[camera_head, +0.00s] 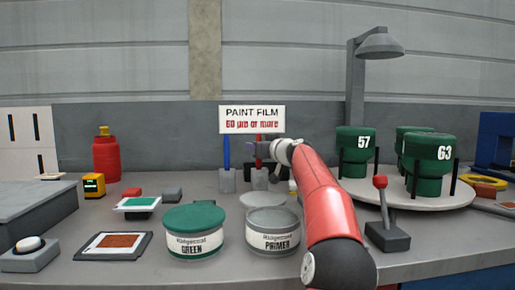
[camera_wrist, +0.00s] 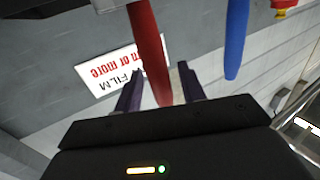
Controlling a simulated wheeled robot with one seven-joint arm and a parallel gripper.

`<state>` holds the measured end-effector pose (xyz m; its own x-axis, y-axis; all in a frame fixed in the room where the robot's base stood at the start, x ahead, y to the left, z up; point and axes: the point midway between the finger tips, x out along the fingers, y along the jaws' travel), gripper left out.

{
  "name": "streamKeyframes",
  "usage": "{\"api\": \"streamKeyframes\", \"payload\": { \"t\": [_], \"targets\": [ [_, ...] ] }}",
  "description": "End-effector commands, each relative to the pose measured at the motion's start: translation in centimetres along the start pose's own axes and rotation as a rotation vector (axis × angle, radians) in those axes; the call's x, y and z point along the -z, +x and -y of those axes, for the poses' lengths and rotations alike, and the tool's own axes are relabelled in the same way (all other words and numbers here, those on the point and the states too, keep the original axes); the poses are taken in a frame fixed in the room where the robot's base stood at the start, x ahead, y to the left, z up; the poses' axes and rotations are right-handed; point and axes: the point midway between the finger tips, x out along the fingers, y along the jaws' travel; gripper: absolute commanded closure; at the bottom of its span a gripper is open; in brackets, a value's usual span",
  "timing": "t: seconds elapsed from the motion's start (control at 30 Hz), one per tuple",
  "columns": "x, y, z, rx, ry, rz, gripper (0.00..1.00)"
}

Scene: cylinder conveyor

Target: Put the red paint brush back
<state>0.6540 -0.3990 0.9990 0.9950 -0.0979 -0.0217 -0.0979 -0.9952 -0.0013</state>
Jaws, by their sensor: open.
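The red paint brush (camera_head: 259,147) stands upright in the head view with its handle up, next to a blue brush (camera_head: 227,151). The blue handle (camera_wrist: 236,40) is outside the fingers, to the right.
A paint film sign (camera_head: 252,119) is behind the brushes. A green-lidded can (camera_head: 194,243) and an open primer can (camera_head: 273,240) stand in front. Green numbered pots (camera_head: 356,147) stand on a round turntable (camera_head: 405,196) at right, near a red-knobbed lever (camera_head: 381,183).

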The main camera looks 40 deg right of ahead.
Motion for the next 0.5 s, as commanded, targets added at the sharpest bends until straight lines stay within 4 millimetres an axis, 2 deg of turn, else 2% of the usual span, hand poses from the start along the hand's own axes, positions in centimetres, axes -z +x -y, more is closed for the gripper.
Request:
{"api": "streamKeyframes", "payload": {
  "t": [0.3,0.5],
  "targets": [
    [-0.5,-6.4,-0.1,-0.006,-0.004,0.0,0.6],
    [-0.3,-9.8,-0.1,-0.004,-0.002,0.0,0.6]
  ]
}}
